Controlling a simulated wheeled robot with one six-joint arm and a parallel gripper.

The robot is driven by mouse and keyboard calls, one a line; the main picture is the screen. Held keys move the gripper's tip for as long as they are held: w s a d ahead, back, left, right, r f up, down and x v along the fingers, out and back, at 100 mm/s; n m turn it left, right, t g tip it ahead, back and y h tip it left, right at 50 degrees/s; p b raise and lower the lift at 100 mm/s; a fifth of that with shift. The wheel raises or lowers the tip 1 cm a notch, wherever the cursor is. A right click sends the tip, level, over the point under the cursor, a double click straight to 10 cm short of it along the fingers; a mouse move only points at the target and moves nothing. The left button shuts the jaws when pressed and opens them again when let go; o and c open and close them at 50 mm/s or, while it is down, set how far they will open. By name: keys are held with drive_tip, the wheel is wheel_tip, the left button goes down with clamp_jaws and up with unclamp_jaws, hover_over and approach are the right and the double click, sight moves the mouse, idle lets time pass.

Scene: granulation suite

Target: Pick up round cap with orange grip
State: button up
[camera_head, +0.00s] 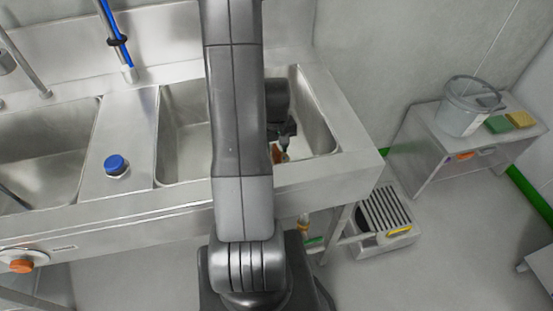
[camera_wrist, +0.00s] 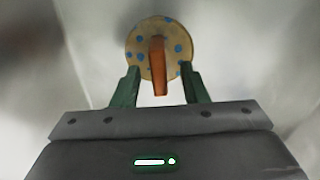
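The round cap (camera_wrist: 143,35) shows in the wrist view as a tan disc with blue dots. Its orange grip (camera_wrist: 158,66) stands out from the disc towards my gripper. My gripper (camera_wrist: 160,72) is open, with one green finger on each side of the orange grip and a gap on both sides. In the head view, my gripper (camera_head: 286,149) reaches down into the right sink basin. A bit of orange (camera_head: 277,153) shows beside it there; my arm hides much of that area.
The right basin's steel walls (camera_head: 318,115) surround my gripper. A blue-topped fitting (camera_head: 116,164) stands on the deck between the basins. A side table (camera_head: 430,140) at the right holds a clear bucket (camera_head: 466,112) and sponges (camera_head: 510,121). A slatted step (camera_head: 385,212) is on the floor.

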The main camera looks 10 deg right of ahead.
sight(277, 149)
drive_tip(key=shift+s+f, duration=0.15)
drive_tip(key=shift+f, duration=1.35)
clamp_jaws()
drive_tip(key=shift+r, duration=0.15)
